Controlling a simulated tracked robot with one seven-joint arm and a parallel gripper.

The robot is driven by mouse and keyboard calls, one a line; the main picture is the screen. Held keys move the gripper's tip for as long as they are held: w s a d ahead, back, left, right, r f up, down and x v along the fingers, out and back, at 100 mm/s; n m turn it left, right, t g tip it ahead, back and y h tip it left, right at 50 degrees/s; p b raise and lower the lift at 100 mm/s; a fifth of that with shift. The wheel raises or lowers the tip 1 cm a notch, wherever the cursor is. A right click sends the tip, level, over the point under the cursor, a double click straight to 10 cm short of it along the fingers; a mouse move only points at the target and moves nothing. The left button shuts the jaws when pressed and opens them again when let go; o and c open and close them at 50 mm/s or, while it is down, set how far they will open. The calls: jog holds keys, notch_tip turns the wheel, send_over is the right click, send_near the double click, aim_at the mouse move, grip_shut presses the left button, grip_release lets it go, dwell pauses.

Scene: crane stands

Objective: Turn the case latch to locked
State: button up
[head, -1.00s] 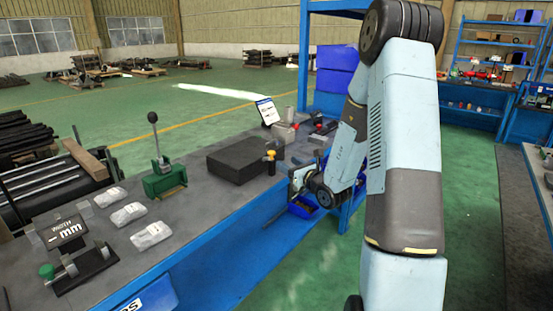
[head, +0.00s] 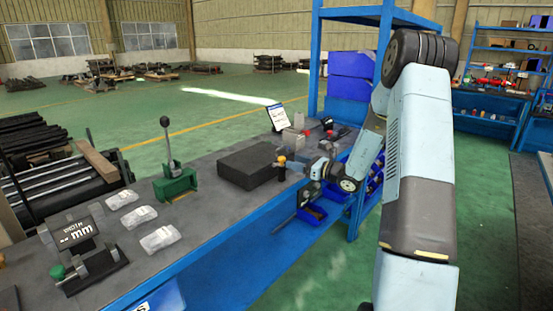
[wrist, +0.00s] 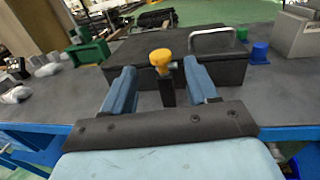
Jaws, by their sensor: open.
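The black case (head: 247,165) lies on the grey bench top and also fills the middle of the wrist view (wrist: 135,52). A yellow knob on a dark stem, the case latch (wrist: 160,60), stands at its near side. It also shows in the head view (head: 281,161). My gripper (wrist: 160,80) is open, with one blue finger left and one right of the dark stem. The fingers seem apart from the latch, and nothing is held. In the head view the gripper is small and partly merges with the wrist, beside the case's right end.
A silver handle (wrist: 212,33) rises behind the latch. A blue knob (wrist: 260,52) and grey block stand to the right. A green lever stand (head: 175,185), clear packs (head: 162,238) and a tablet (head: 277,117) are on the bench. The blue bench edge runs below my gripper.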

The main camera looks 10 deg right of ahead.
jog(key=x, duration=0.8)
jog(key=shift+w+a, duration=0.15)
jog(key=shift+w, duration=0.05)
